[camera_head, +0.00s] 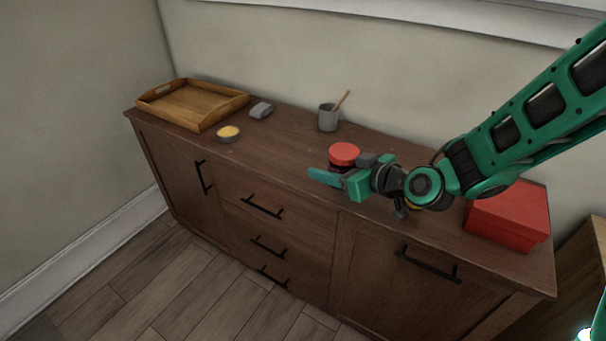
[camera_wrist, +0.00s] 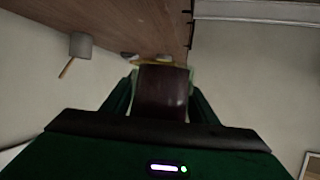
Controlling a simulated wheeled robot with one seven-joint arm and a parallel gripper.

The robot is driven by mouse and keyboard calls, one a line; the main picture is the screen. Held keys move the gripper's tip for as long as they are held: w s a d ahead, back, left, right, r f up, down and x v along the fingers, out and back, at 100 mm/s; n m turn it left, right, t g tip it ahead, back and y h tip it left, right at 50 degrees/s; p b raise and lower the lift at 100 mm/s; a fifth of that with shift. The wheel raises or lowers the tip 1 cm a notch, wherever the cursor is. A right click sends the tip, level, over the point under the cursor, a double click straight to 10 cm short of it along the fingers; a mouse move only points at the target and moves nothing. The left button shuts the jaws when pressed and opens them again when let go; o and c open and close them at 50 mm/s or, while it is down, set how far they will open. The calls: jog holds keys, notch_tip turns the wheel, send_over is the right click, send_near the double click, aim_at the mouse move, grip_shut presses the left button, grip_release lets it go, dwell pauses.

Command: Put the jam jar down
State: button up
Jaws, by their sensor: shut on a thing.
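The jam jar (camera_head: 344,154) has a red lid and sits between the fingers of my gripper (camera_head: 338,172), above or at the top of the wooden sideboard (camera_head: 285,139). My gripper is shut on it. In the wrist view the jar (camera_wrist: 162,92) shows as a dark red body between the two green fingers. The jar looks upright in the head view. Its lower part is hidden by the fingers, so I cannot tell whether its base touches the sideboard top.
A grey mug (camera_head: 328,118) with a wooden stick stands behind the jar. A wooden tray (camera_head: 194,123), a grey block (camera_head: 261,110) and a small yellow-topped tin (camera_head: 228,134) are to the left. A red box (camera_head: 508,215) is at the right end. The top between tin and jar is clear.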

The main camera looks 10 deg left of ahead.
jog(key=w+d+m+t+h, duration=0.2)
jog(key=w+d, duration=0.6)
jog(key=d, duration=0.4)
jog(key=w+d+m+t+h, duration=0.1)
jog(key=w+d+m+h, duration=0.4)
jog(key=w+d, duration=0.3)
jog(key=w+d+m+t+h, duration=0.2)
jog(key=w+d, duration=0.6)
jog(key=d, duration=0.8)
jog(key=shift+r+m+t+h, duration=0.2)
jog(key=shift+m+t+h, duration=0.1)
jog(key=shift+m+h, duration=0.55)
